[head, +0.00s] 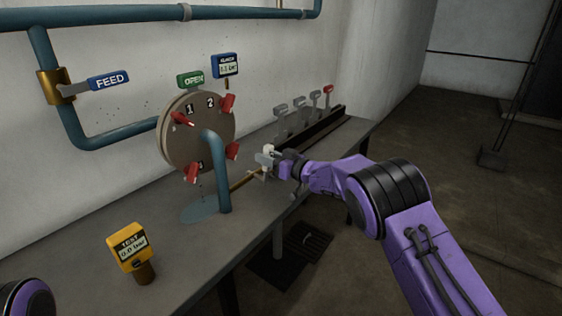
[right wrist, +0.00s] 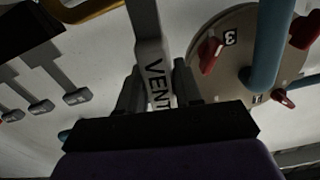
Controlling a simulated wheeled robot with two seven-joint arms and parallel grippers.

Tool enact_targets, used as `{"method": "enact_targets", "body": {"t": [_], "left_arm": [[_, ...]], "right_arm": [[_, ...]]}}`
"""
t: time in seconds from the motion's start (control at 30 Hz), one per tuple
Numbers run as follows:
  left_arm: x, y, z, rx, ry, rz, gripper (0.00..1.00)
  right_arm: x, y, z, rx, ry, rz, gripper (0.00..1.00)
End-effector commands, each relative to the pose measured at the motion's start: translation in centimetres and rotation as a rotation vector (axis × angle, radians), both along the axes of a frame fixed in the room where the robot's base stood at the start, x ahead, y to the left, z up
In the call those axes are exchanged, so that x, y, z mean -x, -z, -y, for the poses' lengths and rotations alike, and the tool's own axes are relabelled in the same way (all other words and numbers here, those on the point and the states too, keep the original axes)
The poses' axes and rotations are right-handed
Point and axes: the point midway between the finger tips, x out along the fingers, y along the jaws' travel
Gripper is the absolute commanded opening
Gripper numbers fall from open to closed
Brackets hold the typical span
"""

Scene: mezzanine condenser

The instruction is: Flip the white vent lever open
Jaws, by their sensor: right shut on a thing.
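The white vent lever (head: 267,150) stands at the front edge of the bench, by the end of a thin brass pipe (head: 243,181). In the right wrist view the lever (right wrist: 152,65) is a pale bar with "VENT" in dark letters. My right gripper (head: 272,162) is at the lever, and its fingers partly hide it in the head view. In the right wrist view my right gripper (right wrist: 157,88) has one finger on each side of the lettered bar and is shut on it. My left gripper is out of view.
A round plate with red clamps (head: 197,133) and a bent blue pipe (head: 218,165) stand left of the lever. Several small levers (head: 298,112) line a dark rail behind it. A yellow TEST gauge (head: 130,245) stands at the front left. Open floor lies to the right.

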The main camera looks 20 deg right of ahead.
Motion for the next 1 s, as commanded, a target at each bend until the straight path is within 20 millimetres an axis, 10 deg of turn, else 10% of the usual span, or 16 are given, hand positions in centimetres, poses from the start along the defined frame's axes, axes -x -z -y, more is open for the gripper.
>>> {"method": "enact_targets", "body": {"t": [0.87, 0.9, 1.0], "left_arm": [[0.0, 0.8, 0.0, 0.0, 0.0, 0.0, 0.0], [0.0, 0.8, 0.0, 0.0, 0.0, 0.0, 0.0], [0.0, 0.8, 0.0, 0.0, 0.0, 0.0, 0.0]], "right_arm": [[-0.4, 0.4, -1.9, 0.125, -0.013, 0.08, 0.0], [-0.4, 0.4, -1.9, 0.125, -0.013, 0.08, 0.44], [-0.4, 0.3, -1.8, 0.123, -0.012, 0.081, 0.55]]}}
